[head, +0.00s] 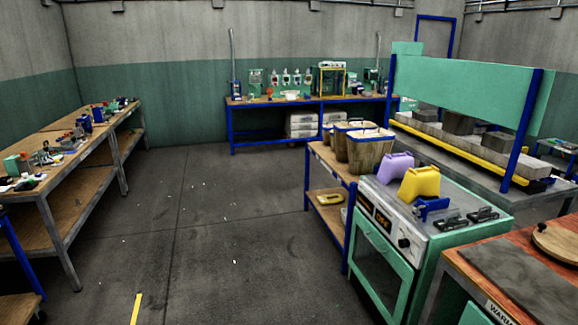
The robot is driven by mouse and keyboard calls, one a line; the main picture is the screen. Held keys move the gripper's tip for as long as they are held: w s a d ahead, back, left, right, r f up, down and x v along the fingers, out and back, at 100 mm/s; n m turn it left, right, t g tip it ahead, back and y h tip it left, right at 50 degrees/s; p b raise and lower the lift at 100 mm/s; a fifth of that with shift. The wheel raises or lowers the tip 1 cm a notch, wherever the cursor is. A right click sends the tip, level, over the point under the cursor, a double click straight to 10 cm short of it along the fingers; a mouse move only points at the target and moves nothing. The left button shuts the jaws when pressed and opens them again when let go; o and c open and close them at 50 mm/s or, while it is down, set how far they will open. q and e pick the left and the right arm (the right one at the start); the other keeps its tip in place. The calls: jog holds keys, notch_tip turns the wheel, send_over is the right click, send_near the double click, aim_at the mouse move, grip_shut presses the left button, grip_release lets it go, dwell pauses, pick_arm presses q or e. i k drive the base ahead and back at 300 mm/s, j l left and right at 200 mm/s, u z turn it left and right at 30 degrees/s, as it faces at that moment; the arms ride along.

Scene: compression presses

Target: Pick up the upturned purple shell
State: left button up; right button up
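A purple shell (396,167) sits on the back left part of the metal top of a green press cabinet (385,262) at the right. A yellow shell (420,184) stands just in front and to the right of it, close beside it. Both are small, and I cannot tell for sure which way up the purple one lies. Neither of my grippers is in view.
A blue clamp (431,208) and black latches (467,218) lie on the same top. Several wooden buckets (370,150) stand on the table behind. A red-topped bench (520,265) adjoins at the right. The grey floor (225,235) is mostly clear.

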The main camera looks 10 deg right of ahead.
aim_at(392, 166)
jog(key=i+j+z, duration=0.1)
jog(key=i+z, duration=0.35)
jog(key=i+j+z, duration=0.35)
jog(key=i+z, duration=0.15)
jog(key=i, duration=0.15)
jog(key=i+j+z, duration=0.45)
